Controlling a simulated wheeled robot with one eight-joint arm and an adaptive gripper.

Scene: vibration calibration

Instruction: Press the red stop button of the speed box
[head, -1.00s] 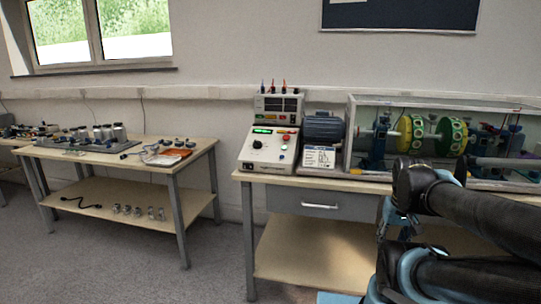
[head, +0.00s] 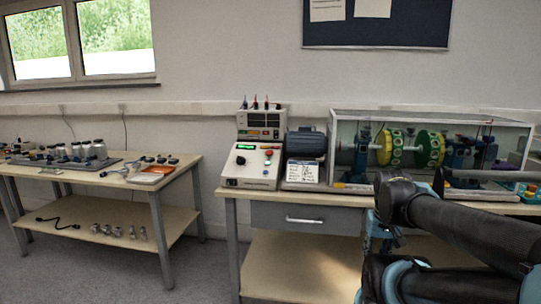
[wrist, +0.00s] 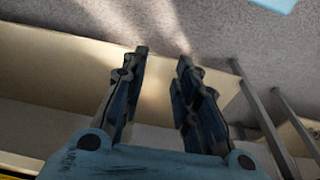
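The speed box (head: 250,167) is a light grey sloped panel with a green-lit display, a black knob and several buttons. It stands at the left end of the workbench (head: 262,198). A red button (head: 268,153) shows near its upper right. My gripper (wrist: 160,55) shows in the wrist view with its two dark fingers apart and nothing between them. It points down past the bench edge toward the floor. In the head view my arm is at the lower right, well to the right of the speed box.
A clear-walled case (head: 430,150) with green and yellow discs stands right of a blue motor (head: 306,144). A grey drawer (head: 306,218) is under the bench top. A second table (head: 180,180) with weights stands left. Grey floor lies open between the tables.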

